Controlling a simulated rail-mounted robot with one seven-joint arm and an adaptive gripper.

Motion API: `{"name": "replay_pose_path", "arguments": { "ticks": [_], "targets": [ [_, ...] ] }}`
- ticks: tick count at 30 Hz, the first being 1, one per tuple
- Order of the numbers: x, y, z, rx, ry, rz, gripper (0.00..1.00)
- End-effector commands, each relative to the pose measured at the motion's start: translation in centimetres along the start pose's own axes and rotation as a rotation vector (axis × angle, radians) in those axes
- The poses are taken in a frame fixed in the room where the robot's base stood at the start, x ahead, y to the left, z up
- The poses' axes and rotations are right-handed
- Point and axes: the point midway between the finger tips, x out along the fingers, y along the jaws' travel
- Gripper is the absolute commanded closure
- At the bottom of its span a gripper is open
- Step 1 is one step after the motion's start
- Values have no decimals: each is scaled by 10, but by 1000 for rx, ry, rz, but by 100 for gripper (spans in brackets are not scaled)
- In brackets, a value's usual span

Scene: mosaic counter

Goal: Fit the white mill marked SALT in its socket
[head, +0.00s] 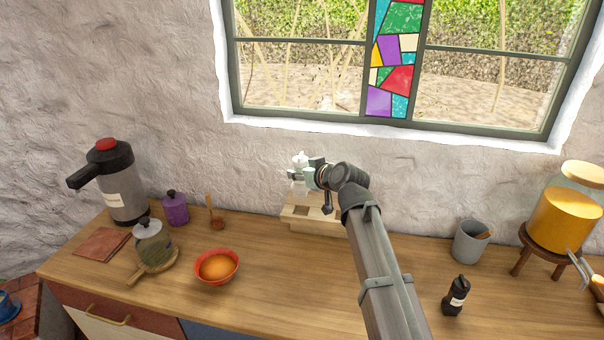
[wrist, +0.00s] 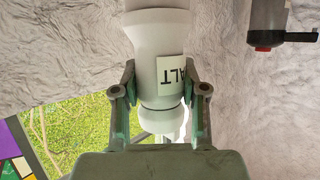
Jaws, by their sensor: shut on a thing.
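The white mill (head: 299,160) is held by my gripper above the wooden stand at the back of the counter. My gripper (wrist: 160,82) is shut on the mill's body; in the head view the gripper (head: 307,173) is partly hidden by my wrist. The pale wooden stand (head: 300,226) has a dark square socket (head: 301,210) in its top. The mill's lower end is hard to make out in the head view.
A black mill (head: 456,296) stands at the front right. A red bowl (head: 216,266), glass jar (head: 153,243), purple canister (head: 175,208) and pump flask (head: 122,190) are to the left. A grey cup (head: 470,242) and orange dispenser (head: 560,220) are right. The wall is close behind the stand.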

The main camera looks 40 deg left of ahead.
Motion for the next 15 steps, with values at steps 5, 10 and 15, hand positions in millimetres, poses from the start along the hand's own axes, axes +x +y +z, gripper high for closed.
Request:
{"name": "replay_pose_path", "arguments": {
  "ticks": [5, 10, 15],
  "targets": [
    [3, 0, 8, 1, 0, -1, 99],
    [7, 0, 18, 1, 0, 0, 99],
    [12, 0, 30, 0, 0, 0, 99]
  ]
}}
